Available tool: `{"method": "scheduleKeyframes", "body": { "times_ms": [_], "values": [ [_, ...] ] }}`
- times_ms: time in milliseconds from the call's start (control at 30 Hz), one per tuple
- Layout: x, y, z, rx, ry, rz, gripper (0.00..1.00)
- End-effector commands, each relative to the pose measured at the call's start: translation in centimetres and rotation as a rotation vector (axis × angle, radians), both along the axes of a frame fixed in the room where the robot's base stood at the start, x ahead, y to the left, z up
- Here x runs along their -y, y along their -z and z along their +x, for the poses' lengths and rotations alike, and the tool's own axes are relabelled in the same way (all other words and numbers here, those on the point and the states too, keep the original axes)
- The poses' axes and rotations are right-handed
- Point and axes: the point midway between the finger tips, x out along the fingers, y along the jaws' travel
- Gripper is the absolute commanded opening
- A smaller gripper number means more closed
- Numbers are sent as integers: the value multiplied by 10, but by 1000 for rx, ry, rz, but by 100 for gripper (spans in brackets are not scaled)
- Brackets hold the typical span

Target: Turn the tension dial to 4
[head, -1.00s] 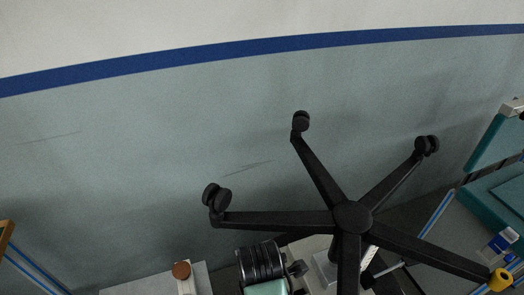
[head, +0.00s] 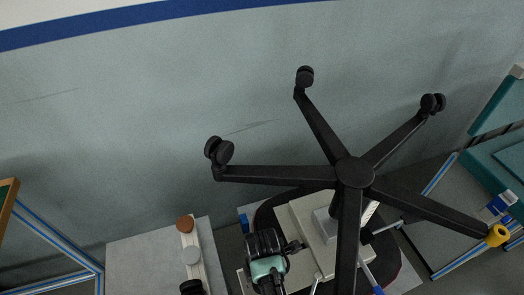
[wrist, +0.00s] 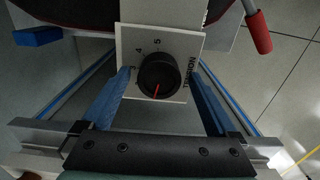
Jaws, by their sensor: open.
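In the wrist view the tension dial (wrist: 158,75) is a round black knob with a red pointer line, which points down and slightly left in the picture. It sits on a pale square plate (wrist: 182,38) with the digits 4 and 5 above the knob and sideways lettering at right. My gripper (wrist: 162,72) is open, with one blue finger on each side of the knob. The left finger's tip is close to the knob's left side. The right finger's tip is a little apart from it. Contact cannot be told. I cannot make out the dial in the head view.
An upturned black chair base (head: 354,172) with castors spreads above the dark seat (head: 266,218). In the wrist view a red-tipped lever (wrist: 258,32) is at upper right and a blue-ended lever (wrist: 38,37) at upper left. A grey-topped table (head: 150,248) stands at left.

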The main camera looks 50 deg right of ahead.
Motion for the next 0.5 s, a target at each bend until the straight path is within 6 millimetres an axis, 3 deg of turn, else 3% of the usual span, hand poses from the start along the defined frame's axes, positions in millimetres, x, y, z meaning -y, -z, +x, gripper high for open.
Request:
{"method": "scheduleKeyframes", "body": {
  "times_ms": [267, 500],
  "values": [
    [0, 1, 0, 1, 0, -1, 94],
    [0, 1, 0, 1, 0, -1, 51]
  ]
}}
